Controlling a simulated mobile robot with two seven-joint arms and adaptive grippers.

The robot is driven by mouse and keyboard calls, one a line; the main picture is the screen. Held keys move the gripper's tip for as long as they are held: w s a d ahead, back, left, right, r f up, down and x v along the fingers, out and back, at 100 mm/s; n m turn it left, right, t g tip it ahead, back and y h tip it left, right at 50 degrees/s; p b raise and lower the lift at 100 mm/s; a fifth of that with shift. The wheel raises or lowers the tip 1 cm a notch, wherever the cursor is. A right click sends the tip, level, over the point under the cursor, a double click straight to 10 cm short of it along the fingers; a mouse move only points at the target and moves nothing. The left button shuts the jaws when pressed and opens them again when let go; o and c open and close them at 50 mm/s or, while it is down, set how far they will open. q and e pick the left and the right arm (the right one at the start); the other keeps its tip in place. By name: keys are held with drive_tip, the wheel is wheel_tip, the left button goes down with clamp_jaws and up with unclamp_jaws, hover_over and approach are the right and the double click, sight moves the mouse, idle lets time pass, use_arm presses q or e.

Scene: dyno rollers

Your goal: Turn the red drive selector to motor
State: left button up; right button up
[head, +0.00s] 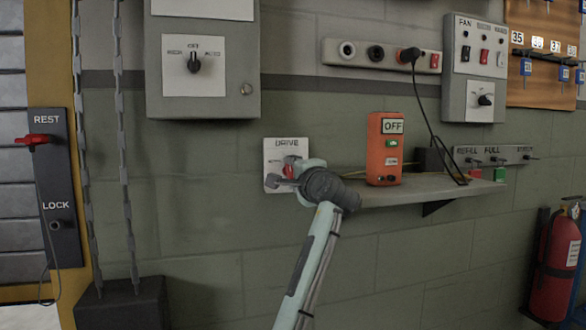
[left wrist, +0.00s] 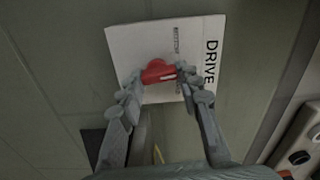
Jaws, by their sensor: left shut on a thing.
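The red drive selector (head: 289,167) sits on a white plate marked DRIVE (head: 272,157) on the wall, left of the shelf. In the left wrist view the red knob (left wrist: 158,72) lies between the two fingers of my left gripper (left wrist: 158,80), and the fingertips touch its two ends. The plate (left wrist: 128,50) shows behind it, with small lettering partly hidden by a finger. In the head view my left gripper (head: 285,177) covers part of the plate, so the selector's exact setting is hard to read. My right gripper is in neither view.
A shelf (head: 440,187) juts out right of the plate and carries an orange box marked OFF (head: 384,165). A grey control box (head: 203,100) hangs above left. Chains (head: 122,150) hang at the left. A fire extinguisher (head: 555,260) stands at the lower right.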

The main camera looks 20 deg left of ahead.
use_arm(q)
drive_tip(key=shift+n, duration=2.2)
drive_tip(key=shift+s+n, duration=0.1)
drive_tip(key=shift+n, duration=1.4)
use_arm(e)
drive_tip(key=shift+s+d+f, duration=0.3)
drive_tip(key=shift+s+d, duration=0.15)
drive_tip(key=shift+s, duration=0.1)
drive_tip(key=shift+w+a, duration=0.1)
use_arm(q)
drive_tip(key=o, duration=1.2)
drive_tip(key=shift+c, duration=0.2)
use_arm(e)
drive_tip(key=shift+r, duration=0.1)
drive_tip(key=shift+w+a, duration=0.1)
